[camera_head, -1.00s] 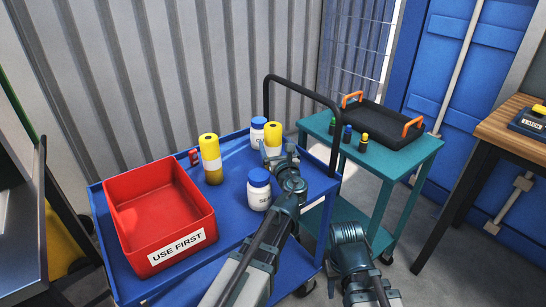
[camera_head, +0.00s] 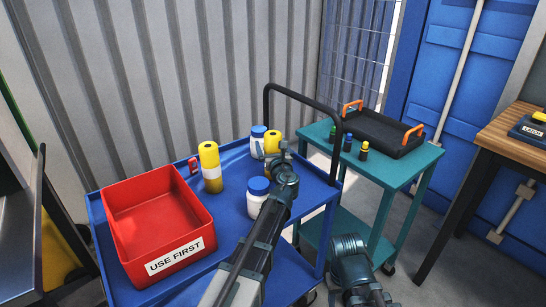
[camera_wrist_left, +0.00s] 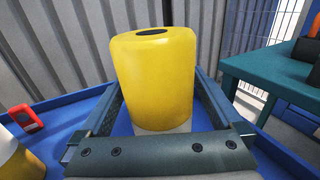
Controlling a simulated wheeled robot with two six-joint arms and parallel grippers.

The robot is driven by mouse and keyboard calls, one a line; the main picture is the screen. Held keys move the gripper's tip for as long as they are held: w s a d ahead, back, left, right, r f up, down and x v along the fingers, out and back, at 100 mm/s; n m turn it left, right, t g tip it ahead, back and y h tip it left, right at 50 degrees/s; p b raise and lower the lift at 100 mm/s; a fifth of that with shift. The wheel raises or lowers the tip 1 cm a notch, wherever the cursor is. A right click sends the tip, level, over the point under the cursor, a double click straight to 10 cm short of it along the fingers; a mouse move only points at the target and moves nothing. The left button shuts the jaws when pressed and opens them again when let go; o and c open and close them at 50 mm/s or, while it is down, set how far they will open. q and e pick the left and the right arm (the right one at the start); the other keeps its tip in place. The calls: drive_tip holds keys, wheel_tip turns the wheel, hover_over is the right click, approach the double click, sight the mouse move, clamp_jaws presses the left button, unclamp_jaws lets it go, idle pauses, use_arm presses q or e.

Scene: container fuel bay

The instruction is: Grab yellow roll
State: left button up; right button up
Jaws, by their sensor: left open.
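A yellow roll (camera_head: 272,141) stands upright on the blue cart (camera_head: 232,262), partly hidden behind my left gripper. In the left wrist view this roll (camera_wrist_left: 152,75) stands between the two open fingers of my left gripper (camera_wrist_left: 157,100), with a dark hole in its top. I cannot tell whether the fingers touch it. A second yellow roll (camera_head: 209,160) with a white band stands to the left on the cart, and part of it shows at the left edge of the wrist view (camera_wrist_left: 22,164). My right arm is low in the head view, its gripper out of sight.
A red bin (camera_head: 150,250) labelled USE FIRST fills the cart's left part. White bottles with blue lids stand before (camera_head: 256,205) and behind (camera_head: 257,141) the nearer roll. A small red object (camera_head: 193,164) lies near the back. A teal table (camera_head: 398,176) holds a black tray (camera_head: 372,130) and small bottles.

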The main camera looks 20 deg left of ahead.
use_arm(q)
clamp_jaws()
idle(0.4)
drive_tip(key=shift+r, duration=0.1)
wheel_tip(320, 180, up, 10)
drive_tip(key=p, duration=1)
